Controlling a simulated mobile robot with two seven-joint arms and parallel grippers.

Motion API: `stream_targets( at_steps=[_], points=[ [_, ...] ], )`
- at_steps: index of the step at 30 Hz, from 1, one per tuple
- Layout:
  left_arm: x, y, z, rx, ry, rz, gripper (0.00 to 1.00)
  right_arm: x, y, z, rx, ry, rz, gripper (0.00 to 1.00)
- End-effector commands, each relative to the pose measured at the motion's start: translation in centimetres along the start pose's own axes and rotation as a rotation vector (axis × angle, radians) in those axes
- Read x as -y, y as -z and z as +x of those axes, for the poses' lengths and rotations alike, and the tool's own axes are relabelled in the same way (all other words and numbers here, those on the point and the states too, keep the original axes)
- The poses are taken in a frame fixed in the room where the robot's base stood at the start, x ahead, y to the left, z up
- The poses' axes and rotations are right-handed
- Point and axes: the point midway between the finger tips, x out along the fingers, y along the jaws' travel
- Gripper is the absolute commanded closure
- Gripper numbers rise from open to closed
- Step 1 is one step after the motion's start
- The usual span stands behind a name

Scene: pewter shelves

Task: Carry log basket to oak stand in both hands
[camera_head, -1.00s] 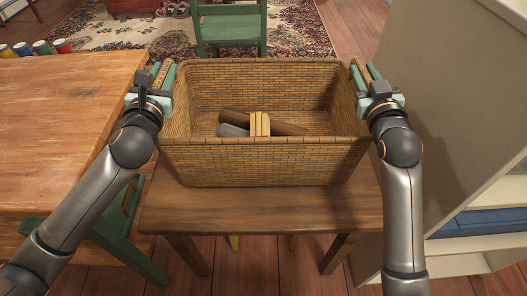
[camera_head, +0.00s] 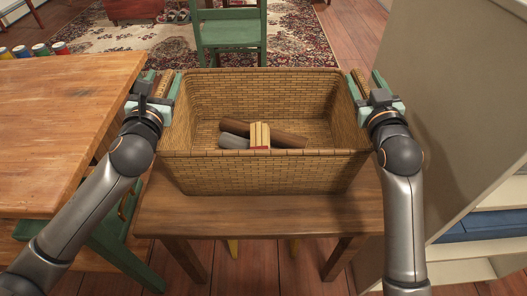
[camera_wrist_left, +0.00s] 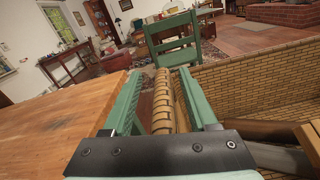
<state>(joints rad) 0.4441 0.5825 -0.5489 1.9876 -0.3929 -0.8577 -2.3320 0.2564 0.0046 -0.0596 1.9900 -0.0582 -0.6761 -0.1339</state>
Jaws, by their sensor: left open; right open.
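The woven log basket (camera_head: 265,172) appears to rest upright on the brown wooden stand (camera_head: 265,218). Inside lie a brown log (camera_head: 285,138), a grey piece (camera_head: 233,141) and a yellow block with a red end (camera_head: 260,136). My left gripper (camera_head: 155,84) is at the basket's left side, open. In the left wrist view its green fingers stand apart on either side of the rounded wicker handle (camera_wrist_left: 164,102). My right gripper (camera_head: 366,88) is open at the basket's right side, around the handle there. The basket's underside is hidden.
A wooden table (camera_head: 60,130) stands close on the left, with several small coloured jars (camera_head: 40,49) at its far edge. A pale shelf unit (camera_head: 455,110) stands close on the right. A green chair (camera_head: 231,35) stands behind the basket on a patterned rug (camera_head: 120,38).

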Motion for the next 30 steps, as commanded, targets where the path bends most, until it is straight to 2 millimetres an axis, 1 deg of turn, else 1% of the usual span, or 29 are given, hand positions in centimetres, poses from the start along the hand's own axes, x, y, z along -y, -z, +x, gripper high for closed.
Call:
stream_targets(
  at_steps=[5, 8, 11, 18, 24, 27, 30],
  points=[
    [0.1, 0.0, -0.2, 0.001, 0.003, -0.001, 0.41, 0.1, 0.0, 0.0, 0.000, 0.002, 0.002, 0.41],
    [0.1, 0.1, -0.8, 0.000, 0.004, 0.000, 0.41, 0.1, 0.0, 0.0, 0.000, 0.003, 0.002, 0.41],
    [0.1, 0.1, -2.1, 0.000, 0.005, 0.000, 0.41, 0.1, 0.0, 0.0, 0.000, 0.003, 0.002, 0.41],
    [0.1, 0.1, -6.9, -0.002, 0.005, 0.001, 0.41, 0.2, 0.0, 0.0, 0.000, 0.003, 0.003, 0.41],
    [0.1, 0.1, -10.2, -0.002, 0.003, 0.001, 0.41, 0.2, 0.0, 0.0, 0.000, 0.003, 0.003, 0.41],
    [0.1, 0.1, -11.3, -0.001, 0.002, 0.001, 0.41, 0.2, 0.0, 0.0, 0.000, 0.003, 0.003, 0.41],
    [0.0, 0.0, -11.9, 0.000, 0.001, 0.000, 0.41, 0.2, 0.0, -0.1, 0.000, 0.003, 0.002, 0.41]
  ],
)
